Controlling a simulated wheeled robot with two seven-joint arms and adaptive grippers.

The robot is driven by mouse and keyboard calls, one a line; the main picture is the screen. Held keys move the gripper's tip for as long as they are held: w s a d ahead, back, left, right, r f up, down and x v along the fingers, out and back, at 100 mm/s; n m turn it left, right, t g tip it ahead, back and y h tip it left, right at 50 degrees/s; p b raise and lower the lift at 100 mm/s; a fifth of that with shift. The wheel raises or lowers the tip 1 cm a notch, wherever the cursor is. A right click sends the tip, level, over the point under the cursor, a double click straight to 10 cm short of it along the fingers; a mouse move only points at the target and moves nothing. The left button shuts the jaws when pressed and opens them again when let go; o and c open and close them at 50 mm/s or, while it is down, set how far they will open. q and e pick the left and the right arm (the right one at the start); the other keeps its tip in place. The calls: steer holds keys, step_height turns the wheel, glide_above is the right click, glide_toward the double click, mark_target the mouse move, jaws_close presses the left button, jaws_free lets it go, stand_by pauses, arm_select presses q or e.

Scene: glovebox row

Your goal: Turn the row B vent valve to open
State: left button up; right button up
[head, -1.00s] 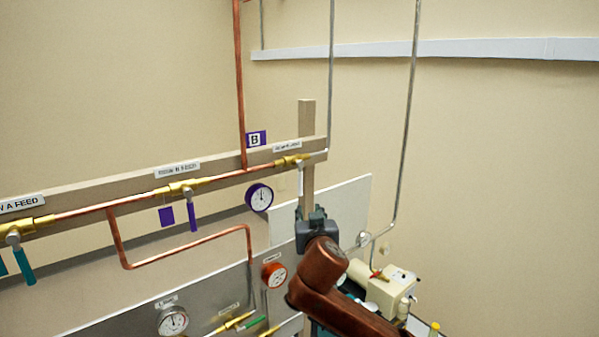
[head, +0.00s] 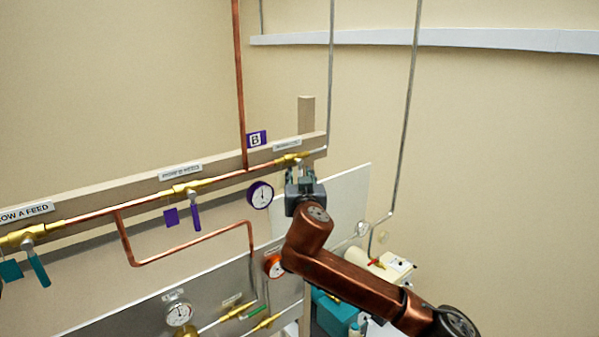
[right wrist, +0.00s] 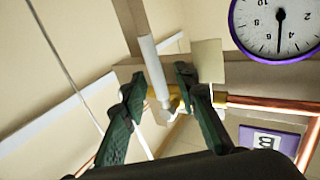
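The brass valve at the right end of the upper pipe (head: 289,159) sits below a small label too blurred to read, right of the purple B sign (head: 257,139). My right gripper (head: 303,170) is raised at this valve and partly hides it in the head view. In the right wrist view its dark fingers (right wrist: 158,80) are apart, one on each side of the valve's pale grey lever (right wrist: 152,65). I see gaps between lever and fingers, so it does not look gripped. The brass body (right wrist: 175,96) shows behind the fingers. My left gripper is not in view.
A purple-rimmed gauge (head: 260,195) hangs just left of my right gripper. Further left are a purple-handled valve (head: 194,210) and a teal-handled valve (head: 38,268) under "ROW A FEED". A thin grey pipe (head: 405,125) runs down at the right. Orange gauge (head: 274,266) sits below.

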steer(key=shift+c, duration=0.7)
jaws_close()
